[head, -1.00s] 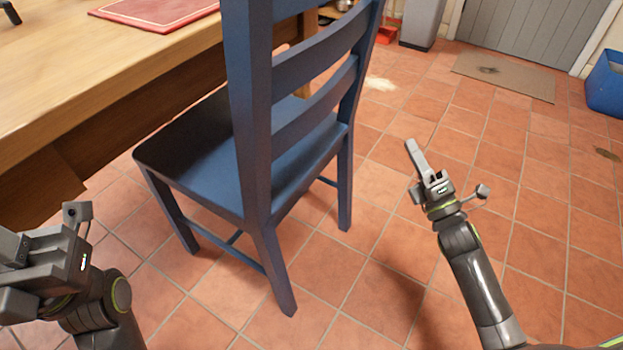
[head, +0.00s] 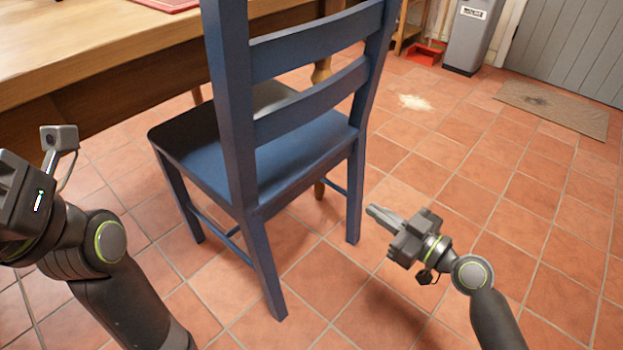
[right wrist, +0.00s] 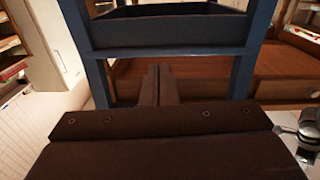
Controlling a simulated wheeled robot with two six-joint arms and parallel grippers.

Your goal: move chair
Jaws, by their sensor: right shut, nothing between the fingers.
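A blue wooden chair (head: 300,165) stands upright on the tiled floor in the middle of the head view, its slatted back toward me and its seat toward the table. My right gripper (head: 372,211) is shut and empty, to the right of the chair and close to its right back leg; I cannot tell whether it touches. In the right wrist view the shut fingers (right wrist: 157,84) point at the blue chair frame (right wrist: 170,52). My left gripper (head: 20,195) is at the left edge, partly cut off; its fingertips are out of frame.
A wooden table (head: 120,60) with a red mat (head: 165,4) stands behind the chair at the left. Open tiled floor lies to the right. A grey bin (head: 470,40), a red dustpan (head: 424,54), white spilled powder (head: 414,102) and a doormat (head: 553,108) are at the back.

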